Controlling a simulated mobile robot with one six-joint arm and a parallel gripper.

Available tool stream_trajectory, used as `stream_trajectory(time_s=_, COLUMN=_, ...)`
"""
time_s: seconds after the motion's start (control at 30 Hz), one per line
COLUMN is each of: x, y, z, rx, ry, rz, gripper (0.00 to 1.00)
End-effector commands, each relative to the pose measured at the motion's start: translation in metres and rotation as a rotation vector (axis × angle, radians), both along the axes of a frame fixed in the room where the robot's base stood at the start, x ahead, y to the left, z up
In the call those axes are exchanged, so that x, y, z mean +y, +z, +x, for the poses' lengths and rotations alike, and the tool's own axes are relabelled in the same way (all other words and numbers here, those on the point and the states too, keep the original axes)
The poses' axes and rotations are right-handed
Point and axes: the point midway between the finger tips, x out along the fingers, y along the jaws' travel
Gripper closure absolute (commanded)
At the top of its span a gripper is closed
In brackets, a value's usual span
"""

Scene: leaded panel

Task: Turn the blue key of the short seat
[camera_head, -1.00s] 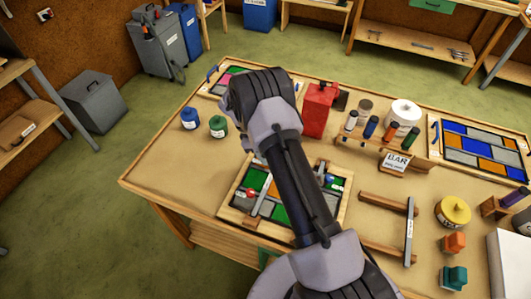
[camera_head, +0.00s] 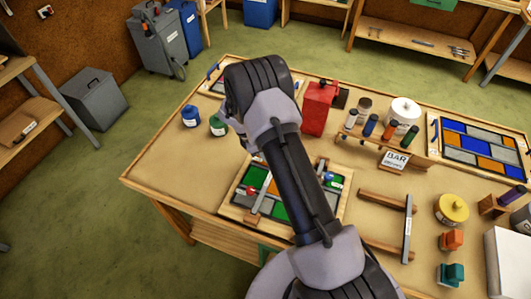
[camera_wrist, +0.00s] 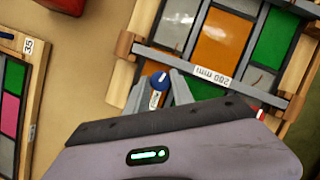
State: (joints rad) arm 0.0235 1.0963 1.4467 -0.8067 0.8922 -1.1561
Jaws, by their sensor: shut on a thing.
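The blue key (camera_wrist: 160,80) shows as a round blue knob between my fingertips in the wrist view. My gripper (camera_wrist: 158,85) is shut on it. A white label sits just below the knob, its text too small to read. A red key (camera_wrist: 258,112) sits further right along the bar. In the head view my arm hides the gripper and this key. The panel's wooden frame (camera_head: 238,212) shows there, with another blue key (camera_head: 329,179) on its right side.
A second panel (camera_wrist: 32,95) lies left in the wrist view. In the head view, a red box (camera_head: 318,108), the bar driver rack (camera_head: 385,148) and a blue panel (camera_head: 470,145) stand around. Two jars (camera_head: 191,117) stand left. The table's left front corner is clear.

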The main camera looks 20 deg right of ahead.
Motion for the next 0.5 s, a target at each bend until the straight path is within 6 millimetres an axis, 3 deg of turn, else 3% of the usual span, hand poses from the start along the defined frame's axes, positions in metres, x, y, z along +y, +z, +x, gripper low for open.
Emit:
stream_trajectory(time_s=0.23, x=0.0001, y=-0.0008, z=-0.0008, rx=0.002, ry=-0.001, rz=0.0, gripper=1.0)
stream_trajectory(time_s=0.27, x=0.0001, y=-0.0008, z=-0.0008, rx=0.002, ry=-0.001, rz=0.0, gripper=0.7)
stream_trajectory(time_s=0.3, x=0.0, y=-0.0009, z=-0.0009, rx=0.002, ry=-0.001, rz=0.0, gripper=0.62)
stream_trajectory(time_s=0.37, x=0.0, y=-0.0007, z=-0.0007, rx=0.002, ry=-0.001, rz=0.0, gripper=0.51)
stream_trajectory(time_s=0.5, x=-0.0001, y=-0.0005, z=-0.0005, rx=0.001, ry=0.0, rz=0.0, gripper=0.51)
